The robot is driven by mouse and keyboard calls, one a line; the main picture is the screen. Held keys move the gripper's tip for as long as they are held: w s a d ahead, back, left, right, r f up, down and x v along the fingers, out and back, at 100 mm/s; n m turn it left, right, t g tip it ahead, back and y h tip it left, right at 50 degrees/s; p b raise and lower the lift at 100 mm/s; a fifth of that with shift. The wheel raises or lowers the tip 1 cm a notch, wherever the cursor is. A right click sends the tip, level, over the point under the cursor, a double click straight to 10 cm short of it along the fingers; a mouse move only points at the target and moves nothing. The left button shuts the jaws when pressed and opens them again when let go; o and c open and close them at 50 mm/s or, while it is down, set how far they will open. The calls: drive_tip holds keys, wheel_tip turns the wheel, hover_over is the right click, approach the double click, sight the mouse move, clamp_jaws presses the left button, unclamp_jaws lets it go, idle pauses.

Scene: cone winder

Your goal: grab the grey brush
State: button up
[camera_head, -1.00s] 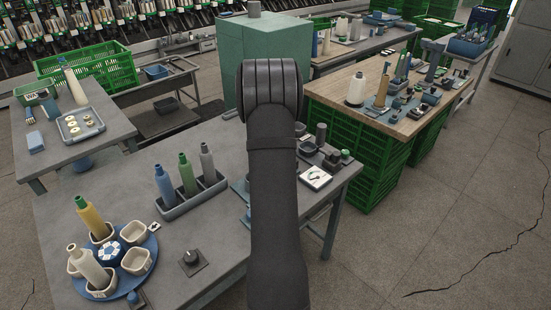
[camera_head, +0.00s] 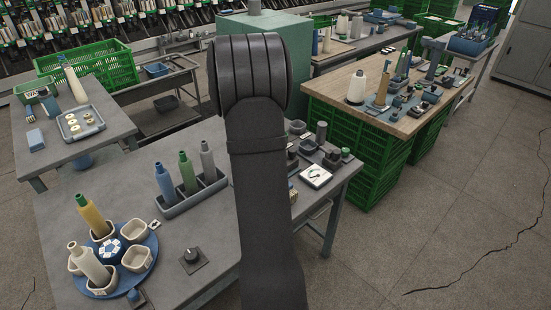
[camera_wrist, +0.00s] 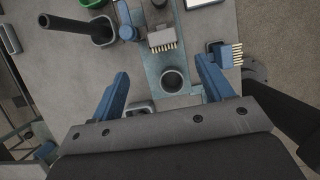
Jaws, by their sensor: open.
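The grey brush (camera_wrist: 163,38), a grey block with a row of pale bristles, lies on the work surface at the upper middle of the wrist view. My gripper (camera_wrist: 161,66) is open, its two blue fingers apart above the table. The brush is beyond the fingertips, and nothing is held. A second brush with a blue body (camera_wrist: 222,53) and pale bristles is right of it, near the table edge. In the head view my arm hides the gripper, and I cannot make out the grey brush there.
A round grey cup (camera_wrist: 172,81) appears between my fingers. A dark rod in a holder (camera_wrist: 102,32) and a small blue object (camera_wrist: 128,32) are to the left. The head view shows a bottle rack (camera_head: 192,196) and a blue turntable (camera_head: 148,246) on the table.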

drive_tip(key=x, duration=0.9)
drive_tip(key=shift+w+d+f, duration=0.1)
drive_tip(key=shift+d+f, duration=0.05)
drive_tip(key=shift+f, duration=0.2)
drive_tip(key=x, duration=0.5)
drive_tip(key=shift+d+f, duration=0.1)
drive_tip(key=c, duration=1.1)
